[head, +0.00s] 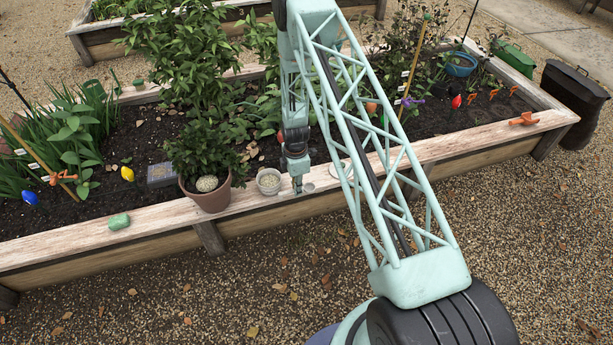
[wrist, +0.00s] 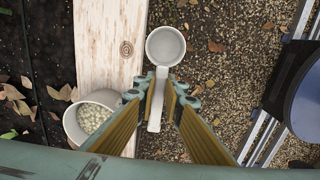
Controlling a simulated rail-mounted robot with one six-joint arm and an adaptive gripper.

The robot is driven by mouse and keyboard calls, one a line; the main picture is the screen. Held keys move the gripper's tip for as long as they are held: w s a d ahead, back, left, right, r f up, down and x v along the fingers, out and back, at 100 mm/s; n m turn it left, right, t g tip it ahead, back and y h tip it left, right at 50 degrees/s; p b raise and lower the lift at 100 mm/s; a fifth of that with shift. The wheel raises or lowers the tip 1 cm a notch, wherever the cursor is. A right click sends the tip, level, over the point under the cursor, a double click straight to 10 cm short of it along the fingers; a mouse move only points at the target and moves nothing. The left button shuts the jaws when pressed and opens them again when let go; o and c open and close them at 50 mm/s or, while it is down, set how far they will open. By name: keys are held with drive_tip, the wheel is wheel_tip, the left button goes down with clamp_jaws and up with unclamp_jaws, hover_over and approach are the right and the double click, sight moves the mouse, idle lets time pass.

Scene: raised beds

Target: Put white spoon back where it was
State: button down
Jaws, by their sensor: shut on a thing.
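The white spoon (wrist: 166,46) is in the wrist view, with a round, empty-looking bowl and a straight handle. My gripper (wrist: 162,84) is shut on the handle, with one finger on each side of it. The bowl points away from my gripper and overlaps the plank's edge and the gravel in the picture. In the head view my gripper (head: 298,187) is small and hangs over the front plank of the raised bed (head: 335,170). A pale round shape beside it may be the spoon's bowl. I cannot tell how high the spoon is above the plank.
A small white pot of pale pellets (wrist: 72,125) stands on the plank near my gripper; it also shows in the head view (head: 269,188). A terracotta pot with a bushy plant (head: 207,198) stands left of it. A green object (head: 119,221) lies farther left. Orange clip (head: 523,119) lies far right.

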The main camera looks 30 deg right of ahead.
drive_tip(key=b, duration=0.2)
hover_over(307, 179)
drive_tip(key=shift+w+f, duration=0.1)
drive_tip(key=shift+f, duration=0.5)
drive_tip(key=shift+f+b, duration=0.6)
drive_tip(key=shift+f, duration=1.15)
drive_tip(key=shift+f, duration=0.15)
drive_tip(key=c, duration=2.7)
unclamp_jaws()
drive_tip(key=shift+r+p, duration=1.3)
drive_tip(key=shift+r, duration=4.85)
